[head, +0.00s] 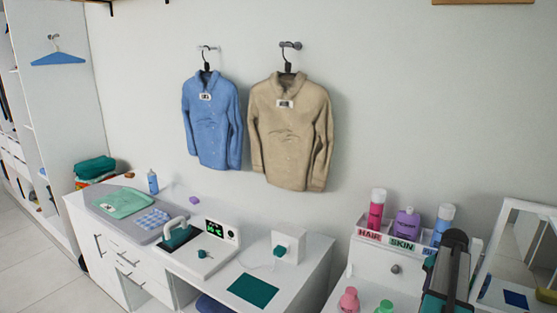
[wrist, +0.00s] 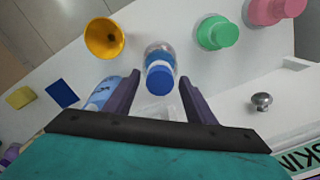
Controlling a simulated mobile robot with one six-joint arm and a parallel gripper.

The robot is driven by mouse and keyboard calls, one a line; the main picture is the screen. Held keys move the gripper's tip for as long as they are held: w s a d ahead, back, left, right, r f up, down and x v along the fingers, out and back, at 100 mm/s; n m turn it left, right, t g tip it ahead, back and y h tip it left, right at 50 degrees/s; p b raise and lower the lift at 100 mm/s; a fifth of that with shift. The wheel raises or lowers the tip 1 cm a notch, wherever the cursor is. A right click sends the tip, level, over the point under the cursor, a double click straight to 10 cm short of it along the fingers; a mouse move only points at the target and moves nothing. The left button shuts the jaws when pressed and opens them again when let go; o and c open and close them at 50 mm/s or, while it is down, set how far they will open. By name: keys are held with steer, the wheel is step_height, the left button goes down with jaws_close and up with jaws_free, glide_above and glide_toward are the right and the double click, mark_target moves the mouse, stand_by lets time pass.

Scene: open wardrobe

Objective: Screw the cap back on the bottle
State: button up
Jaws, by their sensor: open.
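In the wrist view my gripper (wrist: 158,93) is open, its two dark fingers spread. A clear bottle with a blue cap (wrist: 160,79) shows between and just beyond the fingertips; neither finger visibly touches it. The cap appears to sit at the bottle's top, but I cannot tell whether it is screwed on. The bottle's clear body (wrist: 158,50) is partly hidden behind the cap. A blue-and-white bottle (wrist: 103,92) lies left of the left finger, partly hidden by it. In the head view my dark arm hides the area around the gripper.
A yellow funnel-like object (wrist: 105,38), green bottle (wrist: 216,34) and pink bottle (wrist: 272,8) stand around on the white top. A drawer knob (wrist: 261,101) is to the right. In the head view a compartmented box (head: 376,238) holds bottles; a mirror (head: 516,255) stands at right.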

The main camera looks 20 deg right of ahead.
steer(key=shift+n, duration=3.5)
steer(key=shift+p, duration=0.3)
steer(key=c, duration=1.1)
steer(key=m, duration=0.8)
steer(key=shift+m, duration=0.3)
steer(key=m, duration=0.4)
steer(key=shift+p, duration=0.35)
steer(key=shift+m, duration=2.3)
